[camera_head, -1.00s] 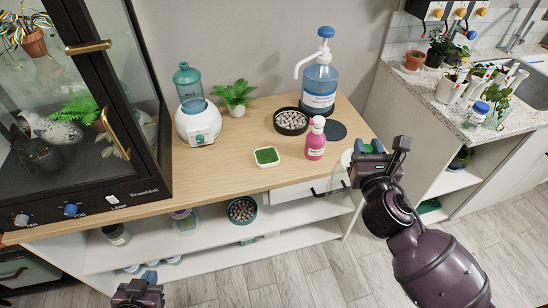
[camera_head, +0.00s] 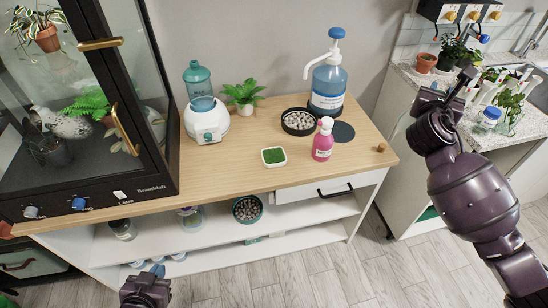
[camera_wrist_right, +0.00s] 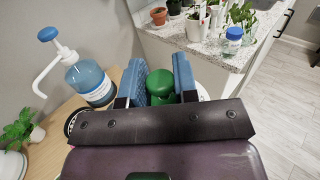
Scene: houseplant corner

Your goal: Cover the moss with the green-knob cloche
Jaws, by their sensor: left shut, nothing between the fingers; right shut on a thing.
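The moss (camera_head: 273,156) is a green square in a small white dish on the wooden table top, uncovered. My right gripper (camera_head: 462,82) is raised at the right, in front of the counter and well away from the moss. In the right wrist view its blue fingers (camera_wrist_right: 160,82) are shut on the green knob (camera_wrist_right: 183,72) of the cloche. The cloche's clear body is mostly hidden behind the gripper in that view and I cannot make it out in the head view. My left gripper (camera_head: 157,272) is low at the bottom edge, shut and empty, in front of the shelves.
A pink bottle (camera_head: 323,140), a dark bowl of pebbles (camera_head: 298,122) and a blue pump bottle (camera_head: 327,84) stand right of and behind the moss. A small brown wooden knob (camera_head: 381,148) shows at the table's right end.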

